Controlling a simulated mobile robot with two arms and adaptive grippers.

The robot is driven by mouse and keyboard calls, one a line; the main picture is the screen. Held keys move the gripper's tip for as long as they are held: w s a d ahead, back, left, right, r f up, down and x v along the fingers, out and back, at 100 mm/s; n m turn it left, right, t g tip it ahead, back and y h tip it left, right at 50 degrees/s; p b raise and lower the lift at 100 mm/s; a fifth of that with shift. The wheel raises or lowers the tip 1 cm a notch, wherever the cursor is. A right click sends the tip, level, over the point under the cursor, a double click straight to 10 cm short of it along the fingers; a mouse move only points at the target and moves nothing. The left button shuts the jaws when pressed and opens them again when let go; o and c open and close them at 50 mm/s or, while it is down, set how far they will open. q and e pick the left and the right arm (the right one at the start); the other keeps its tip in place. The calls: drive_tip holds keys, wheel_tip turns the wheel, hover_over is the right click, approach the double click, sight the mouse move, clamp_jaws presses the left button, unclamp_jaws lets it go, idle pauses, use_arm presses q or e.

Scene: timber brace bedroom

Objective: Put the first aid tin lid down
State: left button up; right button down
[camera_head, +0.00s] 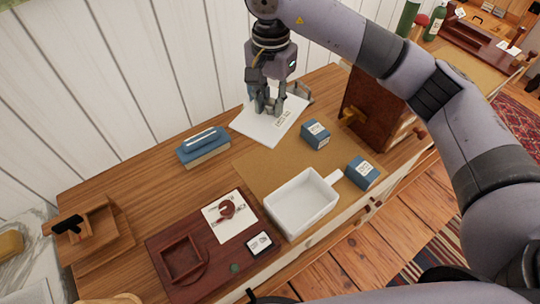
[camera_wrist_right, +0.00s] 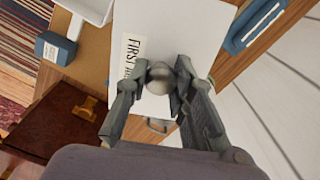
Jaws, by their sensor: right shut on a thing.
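The first aid tin lid (camera_head: 254,133) is a flat white panel with a lettered label, near the wall at the back of the wooden top. In the right wrist view the lid (camera_wrist_right: 183,30) fills the middle, with "FIRST" readable on it. My right gripper (camera_head: 267,108) is above the lid, shut on its round grey knob (camera_wrist_right: 160,76), which sits between the fingers. I cannot tell whether the lid touches the surface under it. My left gripper is not in view.
An open white box (camera_head: 302,203) stands at the front, near two blue boxes (camera_head: 316,134) (camera_head: 362,172). A dark red tray (camera_head: 160,262) is at front left. A blue-topped block (camera_head: 203,147) lies left of the lid. A brown wooden case (camera_head: 372,108) stands at right.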

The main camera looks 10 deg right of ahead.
drive_tip(key=f, duration=0.2)
drive_tip(key=f+p, duration=0.1)
drive_tip(key=f, duration=0.3)
drive_tip(key=shift+s+d+f, duration=0.15)
drive_tip(key=shift+s+f, duration=0.15)
drive_tip(key=p, duration=0.2)
hover_over(271, 164)
wheel_tip(271, 164, down, 8)
drive_tip(key=shift+r, duration=0.1)
wheel_tip(271, 164, down, 5)
drive_tip(key=shift+r+p, duration=0.2)
drive_tip(key=shift+p, duration=0.1)
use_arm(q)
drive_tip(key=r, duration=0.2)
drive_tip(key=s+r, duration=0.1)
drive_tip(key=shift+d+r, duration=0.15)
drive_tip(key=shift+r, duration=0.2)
use_arm(e)
drive_tip(key=shift+f, duration=0.2)
drive_tip(key=c, duration=1.4)
unclamp_jaws()
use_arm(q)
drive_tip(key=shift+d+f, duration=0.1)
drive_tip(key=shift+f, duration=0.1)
use_arm(e)
drive_tip(key=shift+o, duration=0.2)
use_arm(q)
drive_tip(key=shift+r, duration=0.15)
use_arm(e)
drive_tip(key=shift+r, duration=0.15)
